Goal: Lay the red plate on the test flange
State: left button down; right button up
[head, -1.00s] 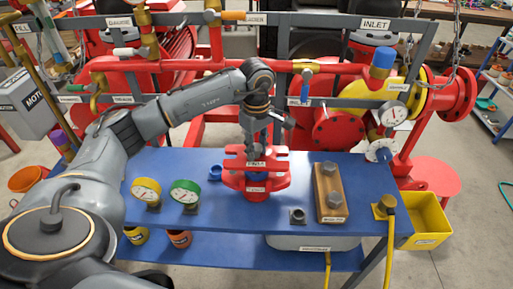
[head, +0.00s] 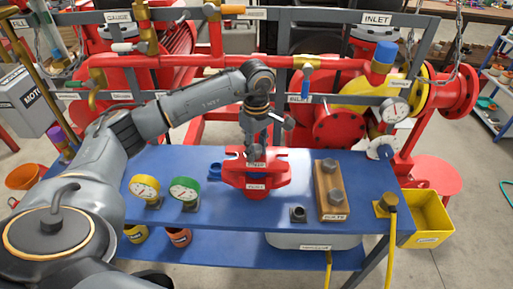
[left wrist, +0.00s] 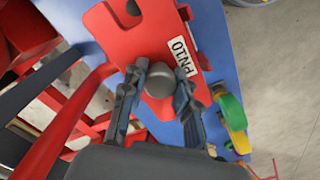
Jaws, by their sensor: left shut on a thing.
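The red plate (head: 276,160), labelled PN10, lies level right over the red test flange (head: 240,182) on the blue bench. No clear gap shows between them in the head view; I cannot tell whether they fully touch. My left gripper (head: 255,152) comes down from above and is shut on the plate's grey knob. In the left wrist view, the plate (left wrist: 145,35) shows its label and holes, and the fingers (left wrist: 158,85) stand on both sides of the knob. The flange under the plate is mostly hidden there. My right gripper is not in view.
On the blue bench (head: 220,228) stand a yellow gauge (head: 144,187) and a green gauge (head: 184,190) left of the flange. A wooden block with bolts (head: 330,190) is at right. Red pipework (head: 170,66) stands behind.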

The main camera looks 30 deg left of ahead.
pick_arm(q)
jog(key=shift+f+b, duration=1.1)
jog(key=shift+f, duration=0.25)
jog(key=c, duration=1)
grip_release()
jog(key=shift+r, duration=0.1)
jog(key=shift+o, duration=0.3)
